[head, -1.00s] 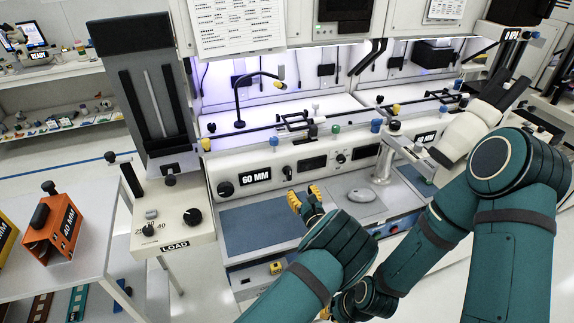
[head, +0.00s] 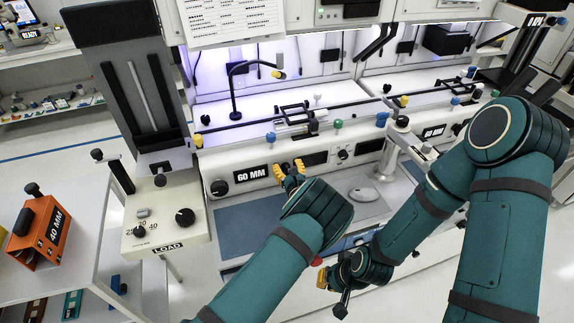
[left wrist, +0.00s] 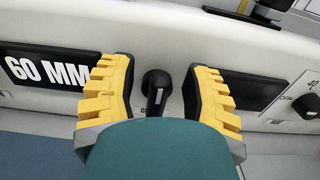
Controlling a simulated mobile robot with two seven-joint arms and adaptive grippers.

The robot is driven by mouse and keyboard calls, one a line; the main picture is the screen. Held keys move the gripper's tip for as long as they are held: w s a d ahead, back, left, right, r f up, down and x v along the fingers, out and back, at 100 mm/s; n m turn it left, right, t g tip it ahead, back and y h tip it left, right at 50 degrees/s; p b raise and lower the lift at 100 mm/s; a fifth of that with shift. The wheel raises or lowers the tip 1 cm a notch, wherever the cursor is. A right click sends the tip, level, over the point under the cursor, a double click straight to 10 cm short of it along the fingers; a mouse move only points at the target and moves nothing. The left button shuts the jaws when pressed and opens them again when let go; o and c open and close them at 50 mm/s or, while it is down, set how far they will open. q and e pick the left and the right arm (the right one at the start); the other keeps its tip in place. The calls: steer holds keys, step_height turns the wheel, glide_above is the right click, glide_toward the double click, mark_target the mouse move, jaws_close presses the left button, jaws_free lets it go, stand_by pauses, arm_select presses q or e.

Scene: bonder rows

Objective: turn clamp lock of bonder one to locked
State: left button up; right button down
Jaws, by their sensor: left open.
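Bonder one's front panel (head: 232,160) carries a 60 MM display (head: 251,173), with a dark screen to the right. Between them, in the left wrist view, is the clamp lock, a black knob with a lever (left wrist: 156,92) that points roughly downward. Its label is mostly hidden. My left gripper (head: 289,172) is open at the panel and hides the lock in the head view. In the left wrist view its yellow fingers (left wrist: 158,92) stand either side of the knob, apart from it. My right gripper (head: 324,280) is low, right of the left forearm, partly hidden; its opening is unclear.
A black knob (head: 219,187) is left of the display and another (head: 343,154) is to the right. The LOAD box (head: 150,224) stands at the left. An orange 40 MM block (head: 40,232) is far left.

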arm_select(q)
jaws_close()
arm_select(e)
steer(key=shift+f, duration=0.15)
